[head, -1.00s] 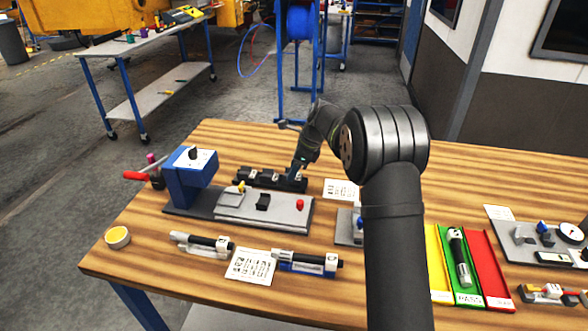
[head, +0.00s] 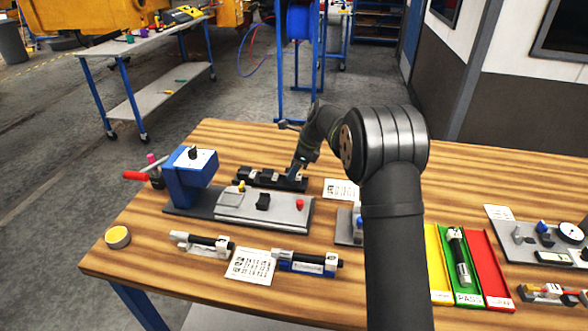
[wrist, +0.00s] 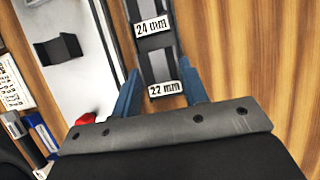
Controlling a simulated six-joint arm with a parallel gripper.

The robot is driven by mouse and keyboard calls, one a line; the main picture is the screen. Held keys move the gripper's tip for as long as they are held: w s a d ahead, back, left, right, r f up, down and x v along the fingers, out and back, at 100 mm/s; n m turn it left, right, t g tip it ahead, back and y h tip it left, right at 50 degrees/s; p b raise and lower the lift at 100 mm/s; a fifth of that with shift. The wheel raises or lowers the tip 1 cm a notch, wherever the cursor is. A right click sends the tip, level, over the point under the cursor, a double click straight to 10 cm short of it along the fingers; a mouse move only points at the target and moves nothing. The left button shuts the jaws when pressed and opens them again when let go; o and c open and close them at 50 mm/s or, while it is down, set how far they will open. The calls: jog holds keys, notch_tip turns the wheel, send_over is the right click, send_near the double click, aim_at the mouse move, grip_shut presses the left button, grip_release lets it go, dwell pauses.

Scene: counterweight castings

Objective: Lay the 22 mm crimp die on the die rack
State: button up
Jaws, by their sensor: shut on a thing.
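The black die rack (head: 240,180) lies behind the grey fixture plate and carries several blocks. In the wrist view the rack (wrist: 181,50) shows a 24 mm label (wrist: 152,26) and a 22 mm label (wrist: 165,89). My gripper (head: 298,168) is at the rack's right end, pointing down. In the wrist view my gripper's blue fingers (wrist: 161,76) stand either side of the 22 mm place, shut on the 22 mm crimp die (wrist: 158,66), a grey block between them. Whether the die touches the rack bottom I cannot tell.
A blue press (head: 185,190) with a grey fixture plate (head: 285,212) stands in front of the rack. A printed card (head: 340,189) lies right of the rack. Bare wood lies behind the rack.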

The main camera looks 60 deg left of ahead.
jog(key=shift+f, duration=0.65)
jog(key=o, duration=1)
jog(key=shift+r, duration=3.55)
jog(key=shift+f, duration=3.55)
